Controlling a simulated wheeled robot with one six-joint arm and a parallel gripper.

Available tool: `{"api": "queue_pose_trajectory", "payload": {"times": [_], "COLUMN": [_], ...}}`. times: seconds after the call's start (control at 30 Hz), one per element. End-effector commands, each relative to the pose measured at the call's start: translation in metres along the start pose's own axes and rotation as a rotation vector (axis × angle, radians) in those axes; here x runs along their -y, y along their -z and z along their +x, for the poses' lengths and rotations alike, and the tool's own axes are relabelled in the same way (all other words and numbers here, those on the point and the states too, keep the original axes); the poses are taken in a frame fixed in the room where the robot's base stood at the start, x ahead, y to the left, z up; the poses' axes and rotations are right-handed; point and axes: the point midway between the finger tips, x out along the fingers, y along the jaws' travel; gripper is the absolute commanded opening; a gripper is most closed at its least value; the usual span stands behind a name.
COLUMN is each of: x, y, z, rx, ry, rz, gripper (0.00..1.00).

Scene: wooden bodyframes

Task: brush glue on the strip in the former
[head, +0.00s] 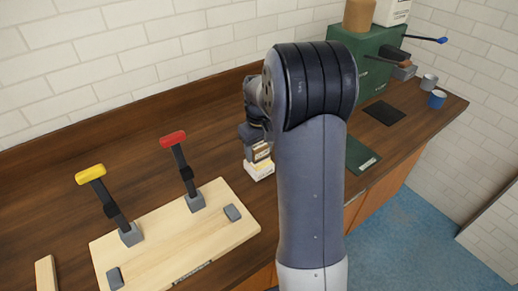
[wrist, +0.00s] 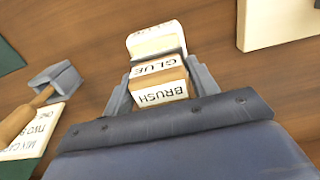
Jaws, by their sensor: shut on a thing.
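My gripper (wrist: 160,80) is shut on the glue brush, a tan block labelled BRUSH (wrist: 160,93). In the wrist view the brush is in front of a white pot labelled GLUE (wrist: 157,42); whether its bristles are in the pot is hidden. In the head view the white glue pot (head: 259,171) stands on the bench right below my gripper (head: 257,148), partly behind my arm. The former, a pale board (head: 170,245), lies to the left with a yellow-handled clamp (head: 110,207) and a red-handled clamp (head: 184,172), both handles raised. I cannot make out a strip in it.
A wooden-handled tool with a grey head (wrist: 54,82) lies beside a printed card (wrist: 30,135) in the wrist view. A green mat (head: 358,155), a dark pad (head: 384,112), a green machine (head: 380,60) and cups (head: 437,99) are to the right. A wooden piece (head: 45,274) is front left.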

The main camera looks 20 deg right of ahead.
Motion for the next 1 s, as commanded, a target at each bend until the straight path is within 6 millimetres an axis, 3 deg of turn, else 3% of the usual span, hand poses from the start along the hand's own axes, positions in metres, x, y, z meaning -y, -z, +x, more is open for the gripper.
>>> {"api": "queue_pose_trajectory", "payload": {"times": [0.23, 1.0], "x": [0.000, 0.000], "y": [-0.001, 0.000], "z": [-0.006, -0.068], "rx": [0.004, 0.002], "ry": [0.002, 0.001], "rz": [0.000, 0.000], "gripper": [0.38, 0.38]}}
